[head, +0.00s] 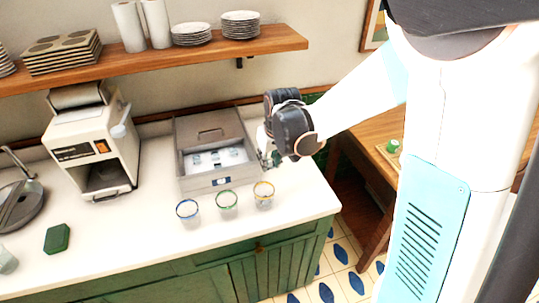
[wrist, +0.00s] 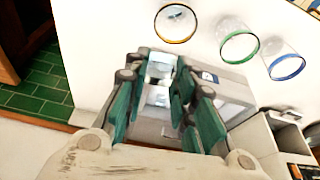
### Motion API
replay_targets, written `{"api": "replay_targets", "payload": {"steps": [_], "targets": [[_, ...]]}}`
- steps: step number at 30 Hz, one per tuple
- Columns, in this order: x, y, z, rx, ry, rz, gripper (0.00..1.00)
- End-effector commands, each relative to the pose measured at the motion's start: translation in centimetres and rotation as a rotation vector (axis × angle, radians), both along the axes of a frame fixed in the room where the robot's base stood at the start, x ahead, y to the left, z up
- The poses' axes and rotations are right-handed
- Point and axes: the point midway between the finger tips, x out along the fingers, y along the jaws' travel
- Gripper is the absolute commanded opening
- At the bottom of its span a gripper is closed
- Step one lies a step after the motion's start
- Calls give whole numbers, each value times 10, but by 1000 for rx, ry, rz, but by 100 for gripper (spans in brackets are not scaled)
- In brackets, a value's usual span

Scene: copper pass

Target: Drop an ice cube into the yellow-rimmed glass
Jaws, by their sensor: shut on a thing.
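My gripper (head: 268,158) is at the right side of the ice bin, above the counter and behind the yellow-rimmed glass (head: 263,195). In the wrist view its green-padded fingers (wrist: 160,72) are closed on a pale, translucent ice cube (wrist: 160,62). The yellow-rimmed glass stands upright on the counter, and it also shows at the top of the wrist view (wrist: 176,38), apart from the fingers. The grey ice bin (head: 222,183) is open at the top, with pale cubes inside. The held cube is hard to make out in the head view.
A green-rimmed glass (head: 227,202) and a blue-rimmed glass (head: 188,212) stand in a row left of the yellow-rimmed one. A white machine (head: 88,150) is left of the bin. A green block (head: 57,238) lies front left. The counter's right edge is close to the glasses.

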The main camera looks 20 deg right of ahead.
Motion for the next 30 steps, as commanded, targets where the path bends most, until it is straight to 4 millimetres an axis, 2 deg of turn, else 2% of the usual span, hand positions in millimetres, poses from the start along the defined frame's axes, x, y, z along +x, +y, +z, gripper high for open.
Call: {"api": "replay_targets", "payload": {"steps": [13,24,25,27,28,30], "targets": [[0,0,-49,0,0,0,11],[0,0,-54,0,0,0,11],[0,0,-54,0,0,0,29],[0,0,-54,0,0,0,45],[0,0,-54,0,0,0,48],[0,0,-54,0,0,0,48]]}}
